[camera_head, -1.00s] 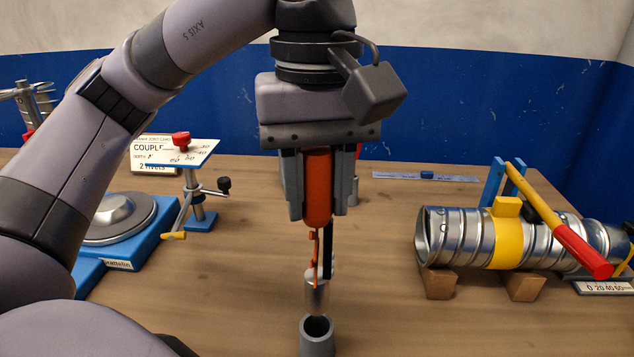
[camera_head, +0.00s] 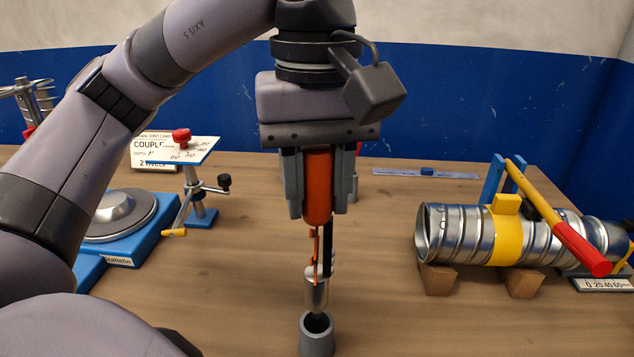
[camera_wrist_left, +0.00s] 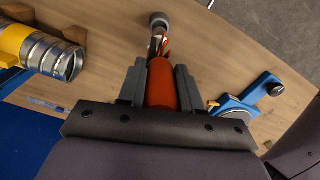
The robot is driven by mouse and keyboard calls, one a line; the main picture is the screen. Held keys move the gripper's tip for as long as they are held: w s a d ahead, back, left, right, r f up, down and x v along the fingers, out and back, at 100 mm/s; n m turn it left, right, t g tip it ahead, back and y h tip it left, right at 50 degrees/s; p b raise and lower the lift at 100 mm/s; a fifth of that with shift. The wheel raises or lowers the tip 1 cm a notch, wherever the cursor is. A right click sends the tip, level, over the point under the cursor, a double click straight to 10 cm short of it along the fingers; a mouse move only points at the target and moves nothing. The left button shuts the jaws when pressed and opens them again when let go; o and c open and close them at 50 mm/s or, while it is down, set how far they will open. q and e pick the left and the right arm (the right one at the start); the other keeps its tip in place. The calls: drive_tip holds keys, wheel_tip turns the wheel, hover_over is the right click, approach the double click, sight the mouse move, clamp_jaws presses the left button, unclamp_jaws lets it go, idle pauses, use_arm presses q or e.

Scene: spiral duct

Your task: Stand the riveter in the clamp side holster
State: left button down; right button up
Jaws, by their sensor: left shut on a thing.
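The riveter (camera_head: 318,190) has an orange handle, a dark bar and a silver nose that points down. My left gripper (camera_head: 318,205) is shut on its orange handle and holds it upright. The holster (camera_head: 317,338) is a grey open-topped cup on the table near the bottom of the head view. The riveter's nose tip is at the cup's mouth; I cannot tell how far it is inside. The left wrist view also shows the orange handle (camera_wrist_left: 161,85) between the fingers and the holster (camera_wrist_left: 159,19) beyond it. My right gripper is not in view.
A silver spiral duct (camera_head: 455,235) with a yellow clamp band (camera_head: 508,238) and red-tipped lever rests on wooden blocks at the right. A blue stand with a red knob (camera_head: 181,136) and a round metal plate (camera_head: 120,215) are at the left. The table between is clear.

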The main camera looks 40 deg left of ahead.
sight(317, 243)
use_arm(q)
drive_tip(key=shift+f+b, duration=2.8)
drive_tip(key=shift+f, duration=0.75)
drive_tip(key=c, duration=0.7)
unclamp_jaws()
wheel_tip(317, 243, up, 6)
drive_tip(key=shift+p, duration=1.05)
drive_tip(key=shift+r, duration=0.65)
